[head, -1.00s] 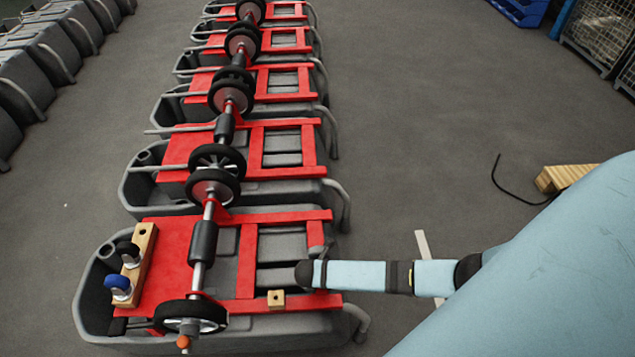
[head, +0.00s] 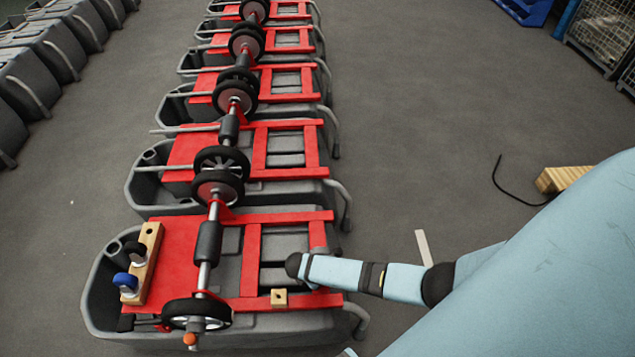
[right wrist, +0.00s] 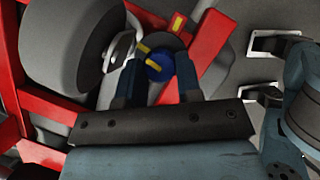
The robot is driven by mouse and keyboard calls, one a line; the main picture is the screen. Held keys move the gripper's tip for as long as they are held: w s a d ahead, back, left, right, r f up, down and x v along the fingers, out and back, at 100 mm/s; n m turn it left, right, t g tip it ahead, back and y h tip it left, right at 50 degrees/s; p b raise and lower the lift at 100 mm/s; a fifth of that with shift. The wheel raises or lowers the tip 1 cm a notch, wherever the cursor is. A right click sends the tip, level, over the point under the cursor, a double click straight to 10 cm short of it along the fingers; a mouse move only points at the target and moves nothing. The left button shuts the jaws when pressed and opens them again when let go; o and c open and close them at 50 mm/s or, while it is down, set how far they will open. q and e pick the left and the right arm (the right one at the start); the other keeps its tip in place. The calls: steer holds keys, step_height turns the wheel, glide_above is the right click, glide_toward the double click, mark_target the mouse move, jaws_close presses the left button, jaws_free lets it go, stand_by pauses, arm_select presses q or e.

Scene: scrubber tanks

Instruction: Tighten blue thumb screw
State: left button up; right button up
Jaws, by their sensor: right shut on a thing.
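The blue thumb screw (right wrist: 160,68) shows in the right wrist view as a small round blue knob. Yellow pieces show at it and near it. My right gripper (right wrist: 159,74) has its two dark fingers on either side of the knob and is shut on it. In the head view my right arm comes in from the right and ends over the red frame (head: 249,262) of the nearest tank (head: 97,302); the gripper itself and the screw under it cannot be made out there. My left gripper is in neither view.
A wooden block (head: 147,258) with one black and one blue wheel-like knob (head: 125,281) stands on the tank's left side. A small wooden cube (head: 279,297) sits near the arm's end. A large grey wheel (right wrist: 70,45) is close left of my fingers.

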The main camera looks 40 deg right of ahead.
steer(key=shift+w+d+r, duration=0.1)
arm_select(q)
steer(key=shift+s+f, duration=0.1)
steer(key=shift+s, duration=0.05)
arm_select(e)
steer(key=o, duration=0.9)
steer(key=shift+r, duration=0.1)
steer(key=shift+o, duration=0.2)
